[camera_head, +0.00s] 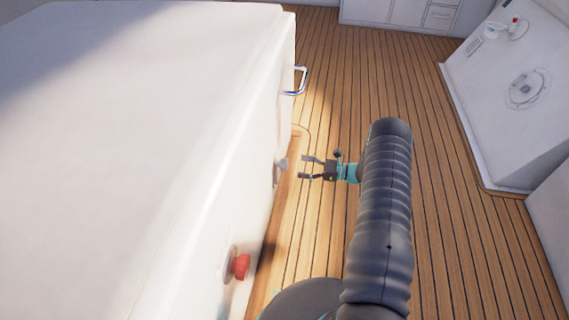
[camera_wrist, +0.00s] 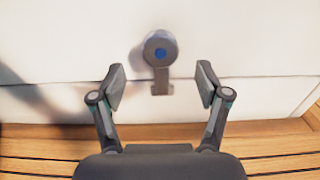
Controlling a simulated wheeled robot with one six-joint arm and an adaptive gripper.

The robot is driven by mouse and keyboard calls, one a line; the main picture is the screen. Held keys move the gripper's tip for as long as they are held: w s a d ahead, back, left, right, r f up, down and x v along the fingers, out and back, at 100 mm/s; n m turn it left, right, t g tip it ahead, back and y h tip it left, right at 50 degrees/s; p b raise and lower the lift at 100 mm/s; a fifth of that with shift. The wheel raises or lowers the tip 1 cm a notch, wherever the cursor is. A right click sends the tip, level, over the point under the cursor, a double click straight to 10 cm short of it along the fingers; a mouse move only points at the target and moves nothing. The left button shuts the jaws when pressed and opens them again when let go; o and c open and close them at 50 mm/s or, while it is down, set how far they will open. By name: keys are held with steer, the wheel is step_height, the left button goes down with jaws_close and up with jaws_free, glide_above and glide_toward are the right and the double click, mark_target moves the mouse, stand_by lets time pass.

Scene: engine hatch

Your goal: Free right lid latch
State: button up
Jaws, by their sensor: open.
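The lid latch (camera_wrist: 160,50) is a grey round knob with a blue centre and a short tab hanging down, on the white side wall. It sits across the seam between lid and base in the wrist view. In the head view the latch (camera_head: 281,164) sticks out from the side of the big white hatch box (camera_head: 262,110). My gripper (camera_wrist: 161,86) is open and empty, its fingers on either side of the latch's lower tab in the picture, apart from it. In the head view my gripper (camera_head: 304,167) is just right of the latch, pointing at it.
A red knob (camera_head: 240,266) sticks out lower on the same wall. A metal handle (camera_head: 296,81) is farther along it. Wooden plank floor (camera_head: 440,130) lies open to the right. A white console (camera_head: 510,90) stands at the far right.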

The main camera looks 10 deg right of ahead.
mark_target(284, 164)
steer(key=x, duration=0.7)
steer(key=shift+w+a, duration=0.15)
steer(key=shift+a, duration=0.2)
steer(key=c, duration=1.1)
